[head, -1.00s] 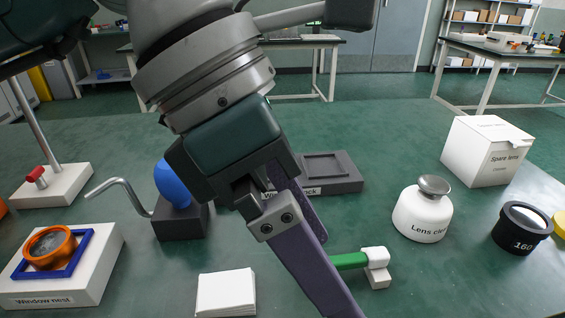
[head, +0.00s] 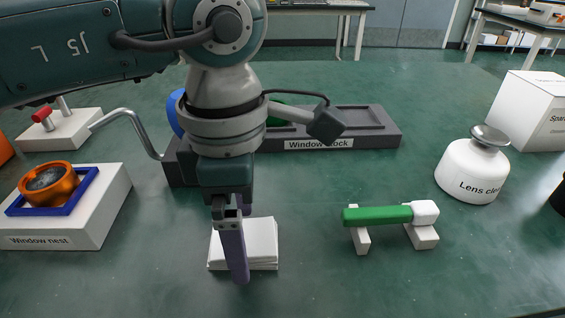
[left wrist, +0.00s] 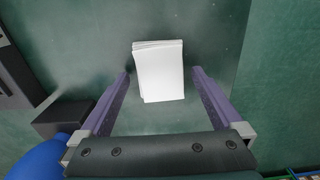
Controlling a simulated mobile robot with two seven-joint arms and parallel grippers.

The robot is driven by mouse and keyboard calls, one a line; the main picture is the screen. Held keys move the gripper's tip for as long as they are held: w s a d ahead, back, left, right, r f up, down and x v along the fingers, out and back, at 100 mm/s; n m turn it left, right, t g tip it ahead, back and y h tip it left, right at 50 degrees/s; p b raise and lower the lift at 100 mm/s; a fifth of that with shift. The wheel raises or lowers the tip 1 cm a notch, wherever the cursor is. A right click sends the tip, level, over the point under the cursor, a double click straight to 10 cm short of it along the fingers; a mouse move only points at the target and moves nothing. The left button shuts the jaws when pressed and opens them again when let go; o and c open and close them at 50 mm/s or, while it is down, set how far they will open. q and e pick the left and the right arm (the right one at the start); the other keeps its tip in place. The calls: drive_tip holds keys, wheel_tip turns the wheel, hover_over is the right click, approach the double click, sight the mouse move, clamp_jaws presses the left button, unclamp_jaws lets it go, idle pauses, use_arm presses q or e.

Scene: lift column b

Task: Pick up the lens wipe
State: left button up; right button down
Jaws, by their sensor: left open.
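The lens wipe appears to be the white, flat stack of folded sheets (head: 262,243) on the green bench in front of me. In the left wrist view the white stack (left wrist: 160,85) lies between the two purple fingers, with bench showing on both sides. My left gripper (head: 238,280) points straight down at the stack, and its near finger covers part of it. The fingers (left wrist: 161,74) are spread open and hold nothing. How far the tips are above the bench is hard to tell. My right gripper is not in view.
A green-handled, white-tipped tool (head: 380,215) rests on two white supports to the right. The window nest (head: 85,225) stands left, the grey window dock (head: 370,140) behind. A lens cleaner bottle (head: 470,175) and a white box (head: 530,110) stand right. The front bench is clear.

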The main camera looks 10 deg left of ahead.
use_arm(q)
drive_tip(key=shift+f, duration=0.3)
drive_tip(key=c, duration=1.4)
drive_tip(key=shift+r, duration=0.1)
wheel_tip(320, 180, up, 20)
drive_tip(key=p, duration=0.2)
drive_tip(key=shift+p, duration=0.4)
drive_tip(key=o, duration=0.8)
drive_tip(key=c, duration=0.7)
